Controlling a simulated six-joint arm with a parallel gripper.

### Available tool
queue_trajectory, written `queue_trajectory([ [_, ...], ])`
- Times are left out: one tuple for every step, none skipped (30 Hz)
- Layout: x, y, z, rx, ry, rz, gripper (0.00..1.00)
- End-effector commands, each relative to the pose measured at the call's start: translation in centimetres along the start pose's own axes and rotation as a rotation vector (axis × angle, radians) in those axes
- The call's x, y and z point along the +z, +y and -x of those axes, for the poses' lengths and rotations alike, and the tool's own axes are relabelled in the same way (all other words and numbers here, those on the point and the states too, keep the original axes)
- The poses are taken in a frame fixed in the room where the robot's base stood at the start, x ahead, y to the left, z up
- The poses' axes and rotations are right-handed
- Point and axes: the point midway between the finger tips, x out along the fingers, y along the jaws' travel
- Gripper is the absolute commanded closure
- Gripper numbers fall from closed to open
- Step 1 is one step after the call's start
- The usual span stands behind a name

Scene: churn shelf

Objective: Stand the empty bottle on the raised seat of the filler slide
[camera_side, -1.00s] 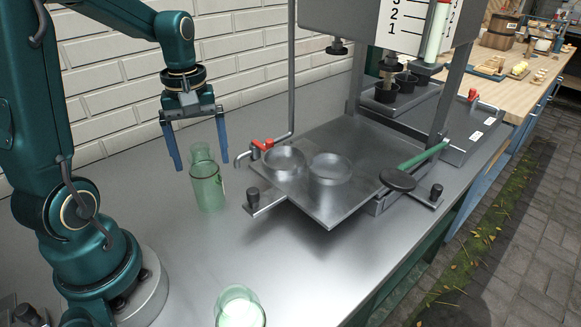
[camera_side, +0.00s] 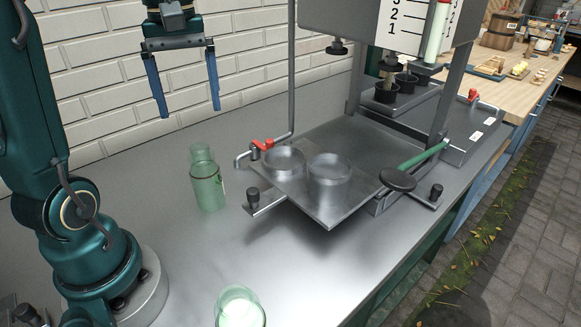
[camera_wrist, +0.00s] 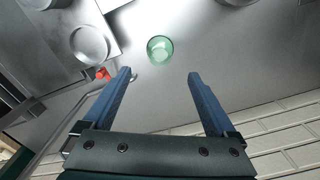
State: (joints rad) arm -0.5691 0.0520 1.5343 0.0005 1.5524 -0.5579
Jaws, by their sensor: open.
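A green glass bottle (camera_side: 207,188) stands upright on the grey bench, left of the filler slide; it also shows from above in the wrist view (camera_wrist: 160,49). My gripper (camera_side: 190,112) is open and empty, well above the bottle. In the wrist view, the bottle is just beyond the gap between my fingertips (camera_wrist: 159,74). The filler slide (camera_side: 330,208) is a flat metal plate carrying two round seats. The right seat (camera_side: 329,172) looks taller than the left seat (camera_side: 283,162). Both seats look empty.
A second green glass vessel (camera_side: 240,308) stands at the bench's front, partly cut off. A red-handled tap (camera_side: 258,147) is between the bottle and the slide. The filler frame (camera_side: 385,22) rises behind. A green-handled lever (camera_side: 422,155) is at right.

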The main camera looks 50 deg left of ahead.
Motion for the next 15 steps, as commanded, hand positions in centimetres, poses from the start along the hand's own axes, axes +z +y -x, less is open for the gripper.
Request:
queue_trajectory([
  [-0.1, 0.0, 0.4, 0.001, 0.002, 0.000, 0.08],
  [0.0, 0.0, 0.7, 0.001, 0.001, 0.000, 0.08],
  [0.0, 0.0, 0.9, 0.001, 0.001, 0.000, 0.08],
  [0.0, 0.0, 1.0, 0.001, 0.001, 0.000, 0.08],
  [0.0, 0.0, 1.1, 0.000, 0.000, 0.000, 0.08],
  [0.1, 0.0, 1.3, 0.000, 0.000, -0.003, 0.08],
  [0.2, 0.1, 1.3, 0.002, 0.003, -0.010, 0.08],
  [0.4, 0.1, 1.4, 0.005, 0.007, -0.022, 0.08],
  [0.8, 0.2, 1.4, 0.011, 0.017, -0.048, 0.08],
  [1.2, 0.4, 1.4, 0.017, 0.027, -0.077, 0.08],
  [1.7, 0.5, 1.3, 0.025, 0.039, -0.112, 0.08],
  [2.5, 0.7, 1.2, 0.039, 0.061, -0.172, 0.08],
  [3.3, 0.9, 1.0, 0.051, 0.080, -0.224, 0.08],
  [4.1, 1.0, 0.8, 0.065, 0.102, -0.281, 0.08],
  [5.2, 1.2, 0.5, 0.085, 0.131, -0.364, 0.08],
])
